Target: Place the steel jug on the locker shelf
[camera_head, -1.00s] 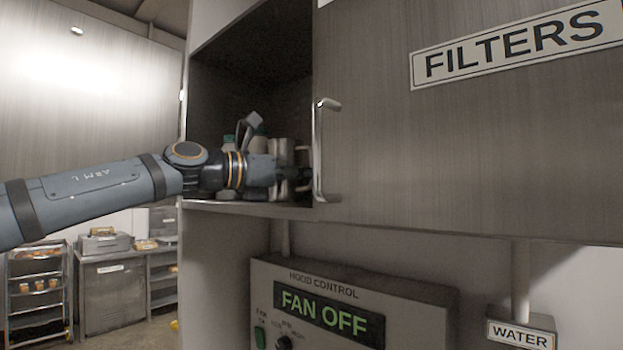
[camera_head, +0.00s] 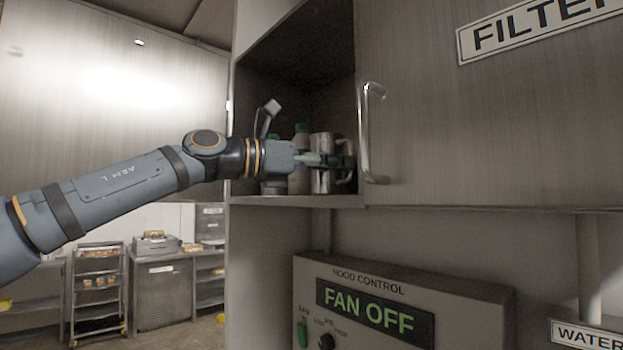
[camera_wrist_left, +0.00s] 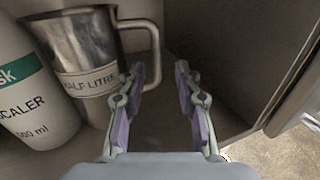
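The steel jug (camera_head: 321,150) stands upright on the locker shelf (camera_head: 290,202), inside the open left part of the locker. In the left wrist view the jug (camera_wrist_left: 88,52) has a "HALF LITRE" label and a handle on its right side. My left gripper (camera_wrist_left: 160,85) is open, with nothing seen between its fingers. Its left finger overlaps the end of the jug's handle in that view; I cannot tell whether they touch. In the head view the left gripper (camera_head: 335,161) is in front of the jug and hides part of it. My right gripper is not in view.
A white descaler bottle (camera_wrist_left: 30,85) stands just left of the jug; bottles (camera_head: 300,140) also show behind my gripper. The locker's sliding door panel (camera_head: 480,130) with its bar handle (camera_head: 372,130) closes the right side. A fan control box (camera_head: 400,305) is below.

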